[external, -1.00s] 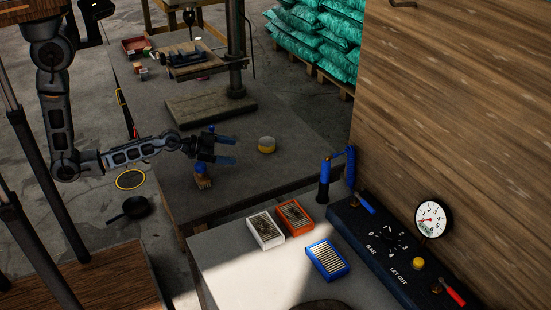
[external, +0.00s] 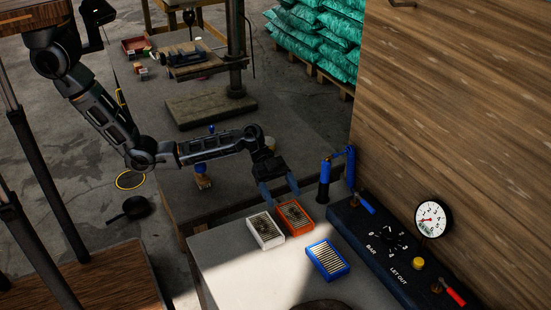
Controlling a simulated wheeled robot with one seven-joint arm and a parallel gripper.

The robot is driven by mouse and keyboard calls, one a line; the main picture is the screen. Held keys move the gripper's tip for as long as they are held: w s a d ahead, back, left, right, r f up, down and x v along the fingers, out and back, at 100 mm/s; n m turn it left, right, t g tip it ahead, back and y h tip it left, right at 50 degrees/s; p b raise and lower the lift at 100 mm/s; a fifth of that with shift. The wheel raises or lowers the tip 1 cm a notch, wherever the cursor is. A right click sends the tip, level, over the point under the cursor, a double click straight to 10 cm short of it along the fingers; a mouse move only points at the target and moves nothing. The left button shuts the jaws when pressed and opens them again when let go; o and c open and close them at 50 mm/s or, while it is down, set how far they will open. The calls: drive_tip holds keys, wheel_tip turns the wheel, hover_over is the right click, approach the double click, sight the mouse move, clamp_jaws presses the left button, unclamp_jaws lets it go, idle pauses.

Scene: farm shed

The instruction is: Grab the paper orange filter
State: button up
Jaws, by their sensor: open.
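The orange filter (external: 295,217) is a flat rectangular block with an orange frame and pleated paper face. It lies on the light grey table (external: 218,255), between a white filter (external: 265,231) on its left and a blue filter (external: 327,261) in front to the right. My gripper (external: 280,199) is open and empty. Its blue fingers point down just behind the orange and white filters, with the right fingertip close to the orange one. I cannot tell whether it touches.
A black panel (external: 375,245) with a gauge (external: 431,218), knobs and levers stands right of the filters. A blue upright tool (external: 324,180) stands behind them, near the wooden wall (external: 460,110). A small blue-topped wooden item (external: 202,177) stands on the dark bench (external: 225,200).

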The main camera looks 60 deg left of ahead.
sight(292, 211)
drive_tip(key=x, duration=0.4)
drive_tip(key=r+p+x, duration=0.1)
drive_tip(key=x, duration=0.1)
drive_tip(key=shift+s+d+f, duration=0.1)
drive_tip(key=shift+s+d, duration=0.05)
drive_tip(key=shift+d, duration=0.1)
drive_tip(key=shift+d+f, duration=0.2)
drive_tip(key=shift+d, duration=0.2)
drive_tip(key=shift+c, duration=0.5)
drive_tip(key=c, duration=0.7)
drive_tip(key=shift+o, duration=0.2)
drive_tip(key=shift+r, duration=0.1)
